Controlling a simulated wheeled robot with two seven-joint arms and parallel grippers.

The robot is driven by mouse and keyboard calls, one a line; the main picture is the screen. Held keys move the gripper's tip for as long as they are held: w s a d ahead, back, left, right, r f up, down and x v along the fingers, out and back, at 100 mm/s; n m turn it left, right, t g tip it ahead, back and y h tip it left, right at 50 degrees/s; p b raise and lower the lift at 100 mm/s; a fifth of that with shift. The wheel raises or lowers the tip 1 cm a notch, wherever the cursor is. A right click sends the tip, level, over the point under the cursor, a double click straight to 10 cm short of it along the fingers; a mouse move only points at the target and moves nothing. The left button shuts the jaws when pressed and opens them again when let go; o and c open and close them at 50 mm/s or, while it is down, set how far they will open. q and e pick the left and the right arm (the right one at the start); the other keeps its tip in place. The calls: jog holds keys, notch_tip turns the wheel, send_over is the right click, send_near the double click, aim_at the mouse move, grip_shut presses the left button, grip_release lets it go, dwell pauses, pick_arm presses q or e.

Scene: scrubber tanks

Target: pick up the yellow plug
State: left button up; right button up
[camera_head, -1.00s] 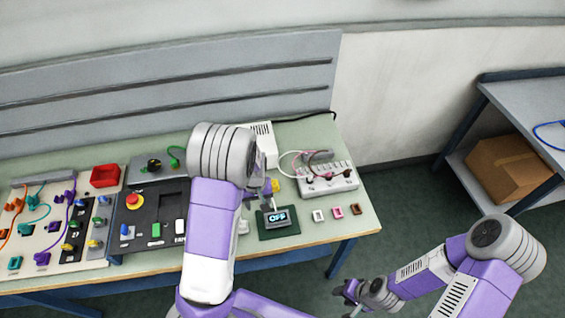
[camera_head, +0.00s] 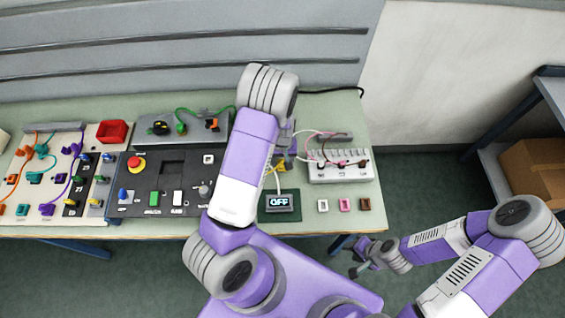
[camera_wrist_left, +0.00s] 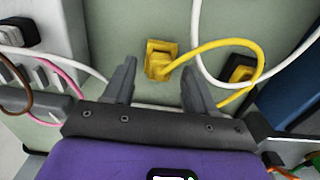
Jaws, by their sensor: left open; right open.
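The yellow plug (camera_wrist_left: 160,58) lies on the pale green bench top, with a yellow cord looping from it to the right. It shows small in the head view (camera_head: 281,166), partly covered by my left arm. My left gripper (camera_wrist_left: 158,85) is open. In the left wrist view the plug is just beyond the two fingertips, between their lines, and nothing is held. In the head view the left gripper (camera_head: 287,148) is mostly hidden behind its own wrist. My right gripper (camera_head: 357,262) is open and empty, low in front of the bench.
A grey-white socket strip (camera_head: 340,168) with plugs and cables stands right of the plug. A small display reading OFF (camera_head: 279,201) sits in front. A white cable (camera_wrist_left: 205,60) runs close to the yellow cord. Control panels (camera_head: 160,185) and a red bin (camera_head: 112,131) are to the left.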

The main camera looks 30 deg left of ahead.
aim_at(282, 162)
pick_arm(q)
jog(key=shift+s+f, duration=0.1)
jog(key=shift+f, duration=0.15)
grip_shut()
jog(key=shift+r, duration=0.1)
notch_tip(282, 162, up, 10)
jog(key=p, duration=0.1)
dwell(0.4)
